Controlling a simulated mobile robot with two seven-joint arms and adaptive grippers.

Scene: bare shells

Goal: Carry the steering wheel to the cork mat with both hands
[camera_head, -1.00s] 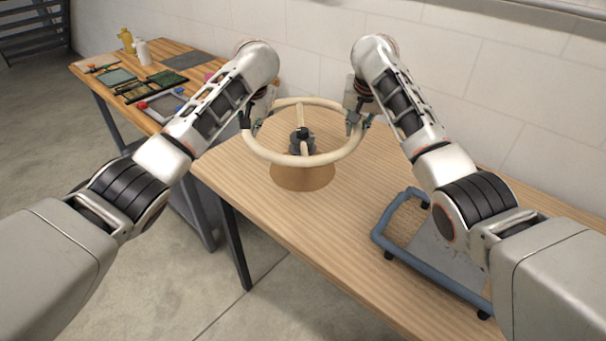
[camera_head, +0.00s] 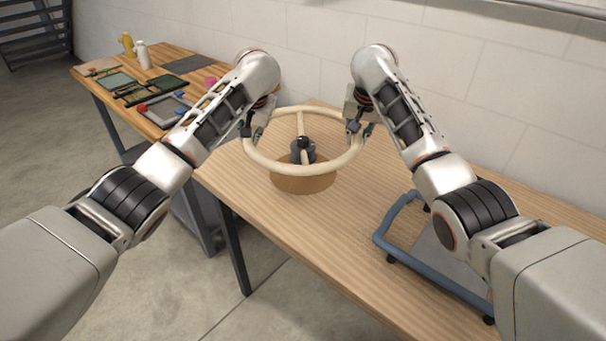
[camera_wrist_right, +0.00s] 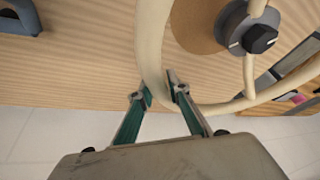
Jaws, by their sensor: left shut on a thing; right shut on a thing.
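The steering wheel (camera_head: 275,165) has a cream rim, cream spokes and a dark grey hub. It is held roughly level over the round brown cork mat (camera_head: 303,187), and its front rim hides part of the mat. The gap between wheel and mat is hard to judge. My left gripper (camera_head: 250,132) is shut on the left side of the rim. My right gripper (camera_head: 357,127) is shut on the right side. In the right wrist view, the fingers of my right gripper (camera_wrist_right: 160,94) straddle the rim (camera_wrist_right: 150,45), with the cork mat (camera_wrist_right: 192,25) beyond.
A blue-framed trolley (camera_head: 428,272) stands on the wooden table (camera_head: 270,225) at the right. A second table at the left holds trays, a yellow bottle (camera_head: 126,43) and a white bottle (camera_head: 143,54). A white block wall runs behind.

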